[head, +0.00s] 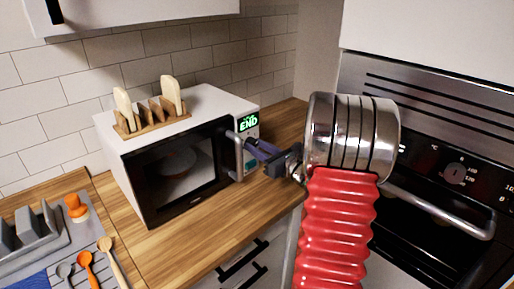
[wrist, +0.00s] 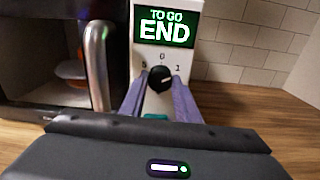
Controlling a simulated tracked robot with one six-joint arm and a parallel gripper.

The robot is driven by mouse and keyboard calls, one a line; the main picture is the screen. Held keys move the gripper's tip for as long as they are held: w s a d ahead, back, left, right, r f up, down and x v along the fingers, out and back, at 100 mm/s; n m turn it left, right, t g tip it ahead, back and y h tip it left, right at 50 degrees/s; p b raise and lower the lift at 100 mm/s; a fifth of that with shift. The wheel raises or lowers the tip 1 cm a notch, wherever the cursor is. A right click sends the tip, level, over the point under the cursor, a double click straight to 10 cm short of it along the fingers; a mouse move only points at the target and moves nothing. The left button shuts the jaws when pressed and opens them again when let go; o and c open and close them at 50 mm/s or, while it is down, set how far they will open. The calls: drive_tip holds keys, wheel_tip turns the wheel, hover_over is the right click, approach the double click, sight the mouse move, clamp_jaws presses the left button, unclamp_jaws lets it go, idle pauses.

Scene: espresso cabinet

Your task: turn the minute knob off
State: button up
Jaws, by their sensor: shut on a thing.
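The microwave (head: 170,195) stands on the wooden counter, its dark door closed in the head view. Its green display (wrist: 165,27) reads "TO GO END" in the wrist view. Below it is the black minute knob (wrist: 160,79) with a small white mark near its top, by the 0; other printed numbers flank it. My gripper (wrist: 160,88) has its two purple fingers on either side of the knob and is shut on it. In the head view my gripper (head: 250,146) reaches the control panel from the right and hides the knob.
The metal door handle (wrist: 97,65) stands close left of my fingers. A teal button (wrist: 156,117) sits just below them, partly hidden. A wooden rack (head: 155,124) with bread slices is on top of the microwave. An oven (head: 450,215) is at the right.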

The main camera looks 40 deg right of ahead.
drive_tip(key=shift+n, duration=0.3)
drive_tip(key=n, duration=1.1)
drive_tip(key=shift+a+f, duration=0.1)
idle(0.4)
drive_tip(key=o, duration=1)
drive_tip(key=shift+o, duration=0.2)
drive_tip(key=shift+s, duration=0.1)
drive_tip(key=s, duration=1.3)
drive_tip(key=shift+s+d, duration=0.25)
drive_tip(key=shift+s, duration=0.05)
